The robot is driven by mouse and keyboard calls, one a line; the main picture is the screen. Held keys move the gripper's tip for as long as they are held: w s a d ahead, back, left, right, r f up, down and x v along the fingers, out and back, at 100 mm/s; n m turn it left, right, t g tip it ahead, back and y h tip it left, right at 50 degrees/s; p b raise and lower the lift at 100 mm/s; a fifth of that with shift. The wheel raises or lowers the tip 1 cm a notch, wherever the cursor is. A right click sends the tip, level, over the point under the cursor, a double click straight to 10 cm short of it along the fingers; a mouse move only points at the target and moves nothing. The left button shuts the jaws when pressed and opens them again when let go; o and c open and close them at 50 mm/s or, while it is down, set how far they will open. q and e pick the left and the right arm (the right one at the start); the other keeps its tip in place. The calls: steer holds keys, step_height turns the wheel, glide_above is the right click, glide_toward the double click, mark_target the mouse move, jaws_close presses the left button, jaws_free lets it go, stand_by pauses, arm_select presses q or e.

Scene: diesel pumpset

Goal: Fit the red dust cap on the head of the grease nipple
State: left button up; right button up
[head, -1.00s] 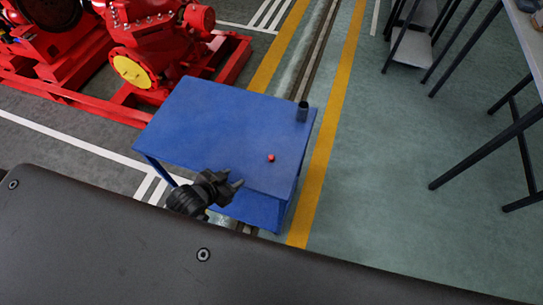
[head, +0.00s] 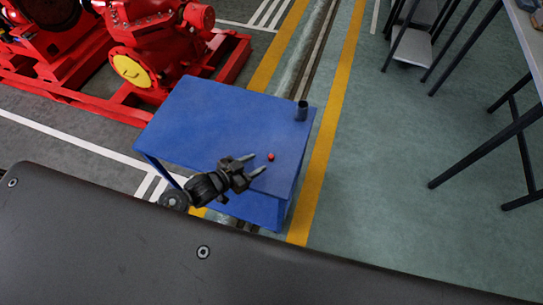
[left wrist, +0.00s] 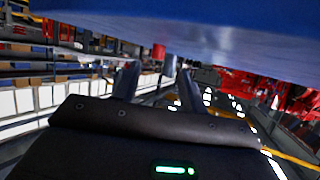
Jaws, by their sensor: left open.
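My left gripper (head: 259,163) is open and empty. In the left wrist view a small red piece (left wrist: 158,51), which looks like the cap, shows between the open fingers (left wrist: 157,72), close to the blue surface. I cannot make out the grease nipple in either view. My right gripper is not in view.
A dark upright cylinder (head: 302,111) stands at the table's far right corner. The rest of the tabletop is clear. A red pumpset (head: 150,45) stands behind the table at the left. A bench with dark legs (head: 480,150) is at the right, across open floor.

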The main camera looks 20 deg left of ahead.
mark_target(269, 159)
arm_select(q)
steer(key=shift+p+x, duration=0.5)
steer(key=shift+x, duration=2.35)
steer(key=shift+s+d, duration=0.15)
steer(key=shift+c, duration=0.4)
jaws_close()
